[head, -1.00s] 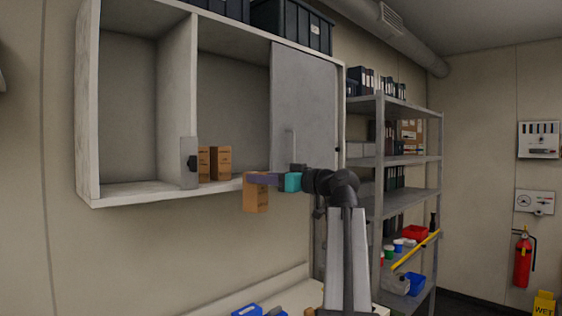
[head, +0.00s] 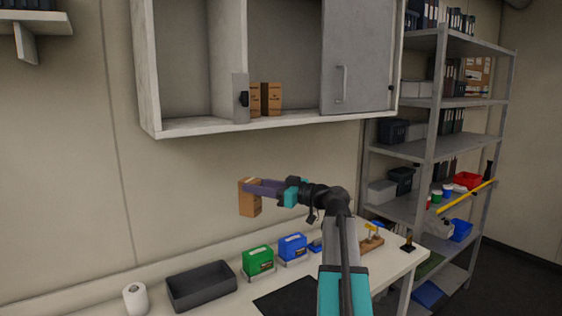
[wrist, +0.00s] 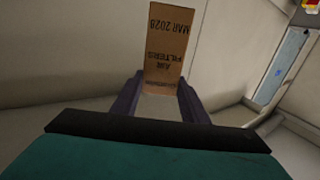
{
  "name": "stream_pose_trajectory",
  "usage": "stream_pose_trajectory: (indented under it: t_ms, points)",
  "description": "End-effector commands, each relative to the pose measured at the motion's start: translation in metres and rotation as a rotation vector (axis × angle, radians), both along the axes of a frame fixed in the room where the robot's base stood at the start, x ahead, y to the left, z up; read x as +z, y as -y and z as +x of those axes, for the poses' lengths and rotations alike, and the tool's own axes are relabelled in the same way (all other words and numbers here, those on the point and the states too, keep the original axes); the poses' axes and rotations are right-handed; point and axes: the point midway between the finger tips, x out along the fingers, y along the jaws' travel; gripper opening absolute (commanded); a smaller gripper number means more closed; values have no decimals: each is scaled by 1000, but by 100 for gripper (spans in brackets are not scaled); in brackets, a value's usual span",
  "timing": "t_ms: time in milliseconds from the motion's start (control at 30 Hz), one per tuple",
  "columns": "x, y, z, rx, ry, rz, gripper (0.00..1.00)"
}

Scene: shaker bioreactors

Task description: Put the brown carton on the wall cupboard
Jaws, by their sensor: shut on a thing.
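The brown carton (head: 250,199) hangs in the air below the wall cupboard, held at the tips of my gripper (head: 252,188). In the wrist view the carton (wrist: 166,45) stands between the two purple fingers (wrist: 160,92), with upside-down print reading "AIR FILTERS" and "MAR 2028". My gripper is shut on it. The wall cupboard (head: 185,127) is above, with open compartments at the left and middle and a grey door at the right. Two similar brown cartons (head: 271,97) stand inside the middle compartment, partly behind a grey plate.
A bench below holds a grey tray (head: 201,287), a green box (head: 258,261), a blue box (head: 292,247) and a white roll (head: 135,298). A metal shelf rack (head: 432,100) stands at the right. The cupboard floor left of the divider is bare.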

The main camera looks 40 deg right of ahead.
Motion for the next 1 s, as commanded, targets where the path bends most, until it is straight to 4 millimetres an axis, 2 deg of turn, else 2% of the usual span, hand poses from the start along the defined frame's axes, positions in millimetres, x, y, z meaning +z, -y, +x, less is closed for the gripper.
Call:
stream_pose_trajectory:
  t_ms: [100,500,767,1000]
  points:
    - [-31,-26,9,46,-2,4,15]
    - [-127,-119,25,196,-3,3,15]
    - [-185,-184,23,289,-3,4,15]
    - [-235,-246,10,373,-3,5,15]
